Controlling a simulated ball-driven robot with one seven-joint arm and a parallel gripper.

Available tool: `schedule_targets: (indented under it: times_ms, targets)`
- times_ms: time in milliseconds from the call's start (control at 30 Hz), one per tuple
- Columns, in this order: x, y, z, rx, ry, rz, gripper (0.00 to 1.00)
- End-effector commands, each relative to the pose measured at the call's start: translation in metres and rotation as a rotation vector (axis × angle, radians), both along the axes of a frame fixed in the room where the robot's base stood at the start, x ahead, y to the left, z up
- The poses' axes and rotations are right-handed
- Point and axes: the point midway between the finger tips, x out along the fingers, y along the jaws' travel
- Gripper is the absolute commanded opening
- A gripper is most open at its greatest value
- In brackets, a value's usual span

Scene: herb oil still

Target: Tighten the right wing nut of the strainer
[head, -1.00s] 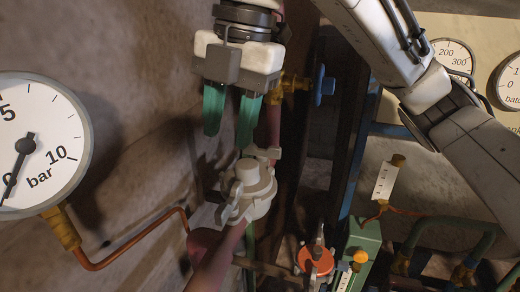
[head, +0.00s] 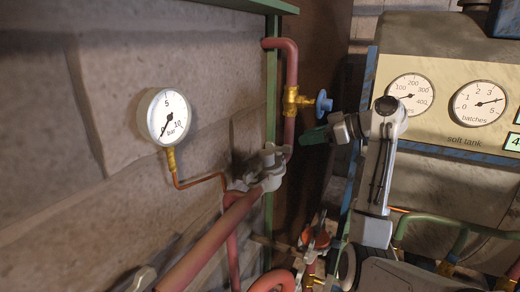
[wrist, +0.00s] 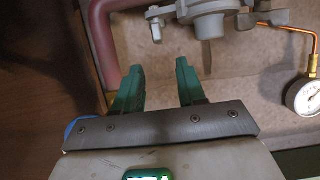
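The grey strainer (head: 271,172) sits on the red pipe by the wall. In the wrist view the strainer body (wrist: 208,22) is at the top, partly cut off. A pale winged part (wrist: 156,24) shows on its left and a grey lug (wrist: 268,18) on its right. I cannot tell for certain which part is the right wing nut or how tight it is. My gripper (head: 311,136) is right of the strainer in the head view. In the wrist view my gripper's green fingers (wrist: 159,68) are apart, with nothing between them, and short of the strainer.
A blue-handled brass valve (head: 322,103) is just above my gripper. A bar gauge (head: 165,117) with a thin copper tube hangs left of the strainer. An orange-red round fitting (head: 313,238) is below. The soft tank panel (head: 445,110) is at the right.

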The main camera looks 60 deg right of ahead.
Motion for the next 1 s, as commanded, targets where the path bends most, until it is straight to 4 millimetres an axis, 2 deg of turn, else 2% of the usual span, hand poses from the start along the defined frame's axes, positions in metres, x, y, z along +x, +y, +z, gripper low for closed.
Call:
schedule_targets:
  times_ms: [167, 500, 700, 1000]
  targets:
    - [0.009, -0.001, -0.008, 0.014, 0.003, -0.010, 0.40]
    - [0.065, 0.004, -0.030, 0.012, 0.004, -0.007, 0.40]
    - [0.088, 0.005, -0.040, 0.010, 0.002, -0.009, 0.40]
    - [0.097, 0.006, -0.045, 0.008, 0.002, -0.010, 0.40]
